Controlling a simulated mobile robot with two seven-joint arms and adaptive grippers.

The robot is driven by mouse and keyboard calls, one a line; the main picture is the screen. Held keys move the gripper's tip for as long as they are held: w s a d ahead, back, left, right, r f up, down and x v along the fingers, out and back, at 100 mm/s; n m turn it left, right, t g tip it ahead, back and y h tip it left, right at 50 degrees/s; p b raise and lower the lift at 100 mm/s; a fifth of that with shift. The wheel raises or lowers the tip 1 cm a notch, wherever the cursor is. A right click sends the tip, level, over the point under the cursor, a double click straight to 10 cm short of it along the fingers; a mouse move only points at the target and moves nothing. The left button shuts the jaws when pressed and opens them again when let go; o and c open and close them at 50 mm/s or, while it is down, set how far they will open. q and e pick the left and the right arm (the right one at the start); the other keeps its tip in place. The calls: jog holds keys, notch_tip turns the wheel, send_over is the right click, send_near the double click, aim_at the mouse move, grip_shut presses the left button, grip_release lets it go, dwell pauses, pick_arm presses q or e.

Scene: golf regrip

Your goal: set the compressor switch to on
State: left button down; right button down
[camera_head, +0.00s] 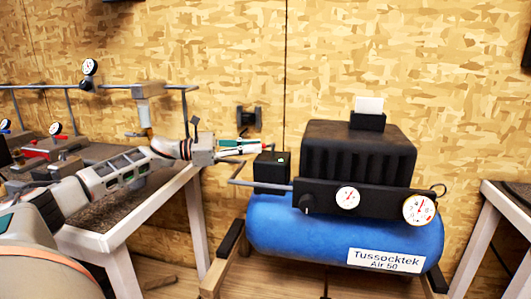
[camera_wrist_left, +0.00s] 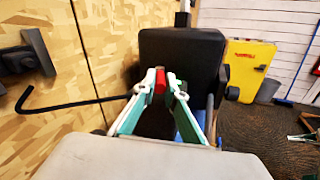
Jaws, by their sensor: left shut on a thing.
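The blue compressor (camera_head: 330,232) labelled "Tussocktek Air 50" stands in the middle of the head view. A small black switch box (camera_head: 272,174) sits at its left end. My left gripper (camera_head: 256,147) reaches in from the left, just above the box. Its fingers are closed on a small red piece, the switch (camera_head: 264,146). In the left wrist view the red switch (camera_wrist_left: 160,81) shows between the two fingertips (camera_wrist_left: 165,84). Its lower part and the on or off marks cannot be made out. My right gripper is not in view.
A workbench (camera_head: 125,215) with gauges and pipes stands at the left. Another table (camera_head: 508,200) is at the right edge. A grey handle bar (camera_head: 236,180) sticks out left of the switch box. A yellow cabinet (camera_wrist_left: 250,65) stands farther off in the wrist view.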

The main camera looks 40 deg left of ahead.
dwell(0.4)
pick_arm(q)
jog(key=c, duration=2.1)
grip_release()
jog(key=shift+v, duration=6.05)
